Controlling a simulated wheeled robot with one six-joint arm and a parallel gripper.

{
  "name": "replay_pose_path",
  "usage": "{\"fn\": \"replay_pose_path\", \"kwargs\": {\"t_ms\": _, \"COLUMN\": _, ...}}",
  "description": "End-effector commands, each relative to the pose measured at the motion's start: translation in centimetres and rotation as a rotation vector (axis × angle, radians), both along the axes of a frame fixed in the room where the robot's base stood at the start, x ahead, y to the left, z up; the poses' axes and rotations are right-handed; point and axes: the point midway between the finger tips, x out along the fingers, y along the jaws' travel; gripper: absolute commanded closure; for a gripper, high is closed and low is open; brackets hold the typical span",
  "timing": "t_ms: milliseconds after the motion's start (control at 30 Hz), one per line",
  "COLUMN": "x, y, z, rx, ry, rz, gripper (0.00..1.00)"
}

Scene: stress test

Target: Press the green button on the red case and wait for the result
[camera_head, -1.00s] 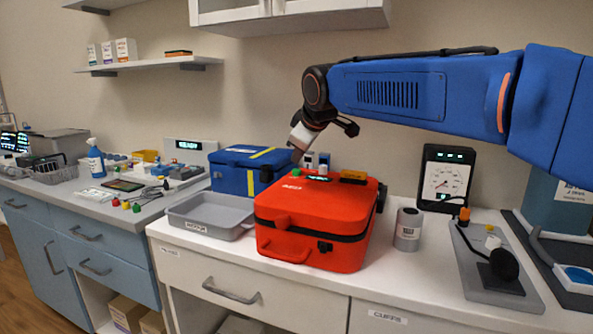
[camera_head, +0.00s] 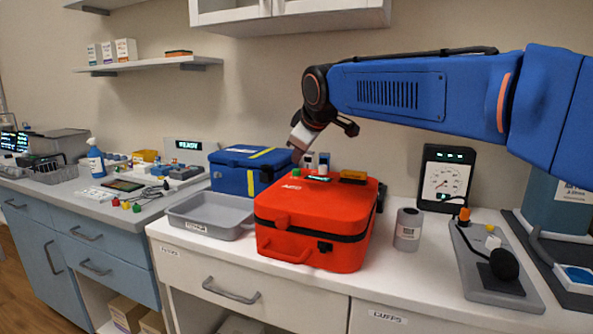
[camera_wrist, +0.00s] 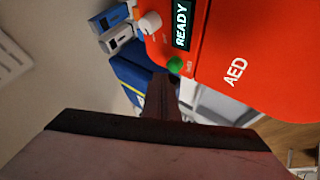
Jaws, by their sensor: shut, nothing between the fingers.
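The red AED case (camera_head: 305,222) sits on the white counter in the head view, lid closed. On its top are a green button (camera_head: 296,173), a small display and a white knob. In the wrist view the case (camera_wrist: 262,60) fills the upper right, and its display (camera_wrist: 182,24) reads READY. The green button (camera_wrist: 176,65) lies just beyond my fingertips in that view. My gripper (camera_head: 297,156) is shut and empty, pointing down close above the button. I cannot tell whether it touches the button.
A grey tray (camera_head: 207,229) stands left of the case, with a blue case (camera_head: 232,176) behind. A grey cylinder (camera_head: 408,229) and a gauge device (camera_head: 444,178) stand to the right. Bare counter shows between the red case and the cylinder.

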Motion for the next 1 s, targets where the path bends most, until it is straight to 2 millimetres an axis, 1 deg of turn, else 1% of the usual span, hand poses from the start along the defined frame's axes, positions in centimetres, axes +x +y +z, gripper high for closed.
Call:
{"fn": "replay_pose_path", "kwargs": {"t_ms": 667, "x": 0.0, "y": 0.0, "z": -0.02, "rx": 0.0, "ry": 0.0, "rz": 0.0, "gripper": 1.0}}
{"fn": "replay_pose_path", "kwargs": {"t_ms": 1000, "x": -0.01, "y": 0.0, "z": -0.82, "rx": 0.0, "ry": 0.0, "rz": 0.0, "gripper": 1.0}}
